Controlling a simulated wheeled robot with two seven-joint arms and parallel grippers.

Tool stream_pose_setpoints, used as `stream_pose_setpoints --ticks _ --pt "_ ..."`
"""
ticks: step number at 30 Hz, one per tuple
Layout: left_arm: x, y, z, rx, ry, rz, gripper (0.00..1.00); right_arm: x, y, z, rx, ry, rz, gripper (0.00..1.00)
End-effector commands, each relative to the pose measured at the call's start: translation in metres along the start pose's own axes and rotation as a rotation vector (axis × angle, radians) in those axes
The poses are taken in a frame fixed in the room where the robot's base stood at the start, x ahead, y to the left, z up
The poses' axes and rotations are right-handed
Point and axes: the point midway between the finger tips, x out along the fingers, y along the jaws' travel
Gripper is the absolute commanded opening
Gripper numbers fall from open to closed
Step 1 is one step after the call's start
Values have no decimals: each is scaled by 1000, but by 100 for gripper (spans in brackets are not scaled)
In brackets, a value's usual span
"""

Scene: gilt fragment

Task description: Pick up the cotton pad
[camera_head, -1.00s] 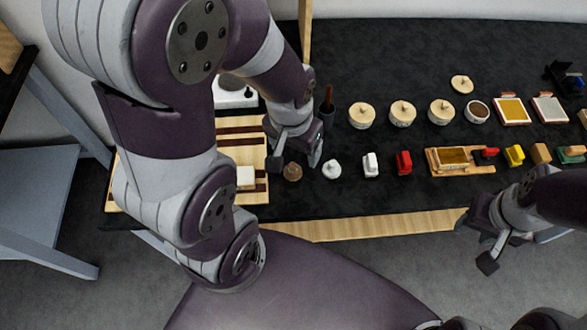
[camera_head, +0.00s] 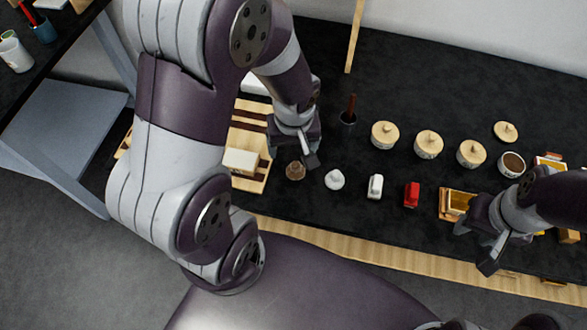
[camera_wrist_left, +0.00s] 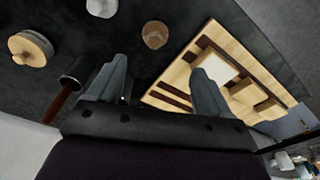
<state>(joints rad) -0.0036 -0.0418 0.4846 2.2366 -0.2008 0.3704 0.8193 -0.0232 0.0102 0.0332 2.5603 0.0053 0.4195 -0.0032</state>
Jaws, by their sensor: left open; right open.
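Two pale things could be the cotton pad; I cannot tell which. One is a small white knobbed piece (camera_head: 335,179) on the black table, partly in the left wrist view (camera_wrist_left: 101,7). The other is a cream-white block (camera_head: 240,161) on the wooden tray (camera_head: 247,184), which looks like a flat white square in the left wrist view (camera_wrist_left: 217,64). My left gripper (camera_head: 291,150) is open and empty, above the table beside a small brown piece (camera_head: 295,171). My right gripper (camera_head: 475,248) is open near the table's front edge.
A white piece (camera_head: 375,186) and a red piece (camera_head: 412,194) stand to the right. Several lidded pots (camera_head: 385,134) line up behind. A dark holder with a brown handle (camera_head: 349,112) stands behind my left gripper. The table's back is mostly clear.

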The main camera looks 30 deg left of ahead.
Motion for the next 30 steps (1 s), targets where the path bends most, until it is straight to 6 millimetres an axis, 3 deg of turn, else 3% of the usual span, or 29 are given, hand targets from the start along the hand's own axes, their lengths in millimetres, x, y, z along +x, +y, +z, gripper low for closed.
stream_pose_setpoints --ticks 3,6,11,16,19,26,30 --pt "32 -1 2 1 -6 -5 80 6 0 1 0 0 0 43" --pt "51 0 1 1 -4 -2 80 11 0 1 0 0 0 43" --pt "69 1 1 2 -4 -2 80 14 0 2 0 0 0 43" --pt "103 4 0 3 -3 0 80 25 0 3 0 0 0 43" --pt "112 4 0 3 -2 0 80 28 0 3 0 0 0 43" --pt "112 4 0 3 -2 0 80 26 0 3 0 0 0 43" --pt "112 4 0 3 -2 0 34 26 0 3 0 0 0 43"
